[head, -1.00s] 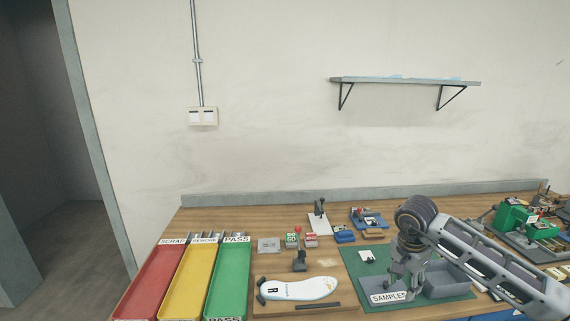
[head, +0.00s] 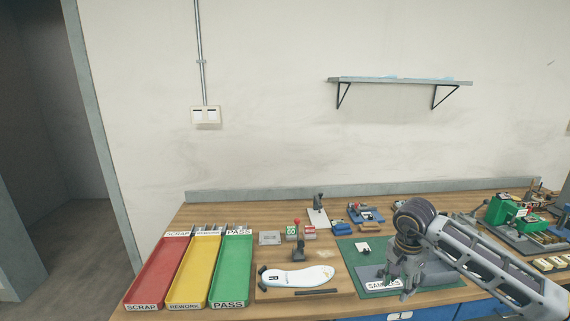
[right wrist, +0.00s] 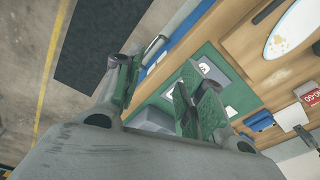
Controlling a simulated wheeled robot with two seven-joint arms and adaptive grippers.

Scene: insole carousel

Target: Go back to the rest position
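My right gripper (head: 405,292) hangs in front of the grey SAMPLES bin (head: 376,273) in the head view and covers part of it. In the right wrist view its two fingers (right wrist: 158,92) stand apart with nothing between them. Whether it is clear of the bin by much I cannot tell. A white insole (head: 305,274) marked R lies on a wooden board at the bench's front, left of the gripper; part of it also shows in the right wrist view (right wrist: 292,28). My left gripper is not in view.
Red SCRAP (head: 158,272), yellow REWORK (head: 193,272) and green PASS (head: 231,270) trays lie at the bench's left. A green machine (head: 508,212) stands at the right. A green mat (head: 350,252) lies under the bin. The right wrist view shows floor (right wrist: 25,60) beyond the bench edge.

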